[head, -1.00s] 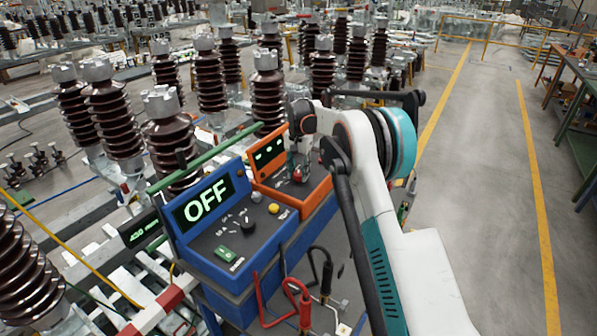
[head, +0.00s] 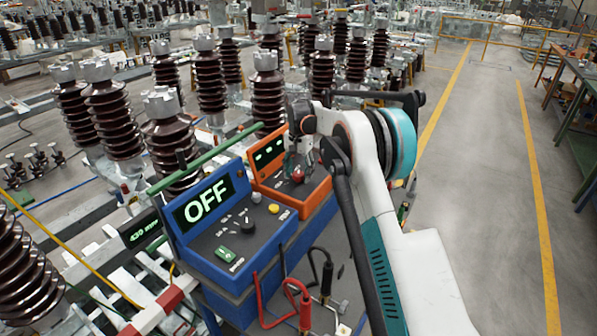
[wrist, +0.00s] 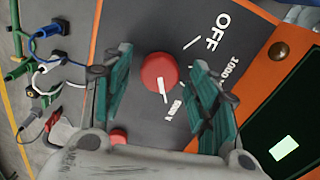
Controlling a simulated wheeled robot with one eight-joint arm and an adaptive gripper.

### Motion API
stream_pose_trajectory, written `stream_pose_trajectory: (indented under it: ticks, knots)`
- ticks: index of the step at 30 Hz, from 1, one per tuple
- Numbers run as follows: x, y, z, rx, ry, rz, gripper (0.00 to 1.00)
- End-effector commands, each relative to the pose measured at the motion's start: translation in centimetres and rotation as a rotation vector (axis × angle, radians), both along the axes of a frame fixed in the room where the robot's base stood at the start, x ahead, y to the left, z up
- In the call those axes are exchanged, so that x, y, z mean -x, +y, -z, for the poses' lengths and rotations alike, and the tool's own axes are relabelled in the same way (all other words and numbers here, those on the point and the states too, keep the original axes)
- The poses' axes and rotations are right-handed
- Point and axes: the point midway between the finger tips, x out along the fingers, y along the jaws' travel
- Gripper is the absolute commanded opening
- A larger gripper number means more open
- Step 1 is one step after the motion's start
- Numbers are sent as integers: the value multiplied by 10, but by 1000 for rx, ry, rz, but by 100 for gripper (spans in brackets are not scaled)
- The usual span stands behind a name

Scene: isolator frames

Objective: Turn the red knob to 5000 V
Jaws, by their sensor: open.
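The red knob (wrist: 158,72) sits on the dark top panel of an orange box (head: 258,181). In the wrist view its white pointer line points down the picture, close to a small voltage label (wrist: 178,110) that I cannot read surely. "OFF" and a "1000 V" label lie up and right of it. My gripper (wrist: 160,90) is open, with one green finger on each side of the knob and gaps between. In the head view the knob (head: 297,177) shows small below my gripper (head: 300,165). The box's green display (head: 268,152) is too small to read.
A blue box (head: 215,262) with an "OFF" display and a black knob stands left of the orange box. Red and black leads (head: 300,300) hang at the front. In the wrist view plugged cables (wrist: 50,50) lie left and another red part (wrist: 118,137) is partly hidden.

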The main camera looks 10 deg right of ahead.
Motion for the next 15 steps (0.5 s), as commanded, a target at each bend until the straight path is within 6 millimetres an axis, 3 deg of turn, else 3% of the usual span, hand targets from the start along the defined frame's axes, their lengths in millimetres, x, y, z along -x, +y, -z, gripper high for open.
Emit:
stream_pose_trajectory:
  ticks: [5,15]
  knots:
    - [0,0,-8,0,0,0,54]
    - [0,0,-71,0,0,0,54]
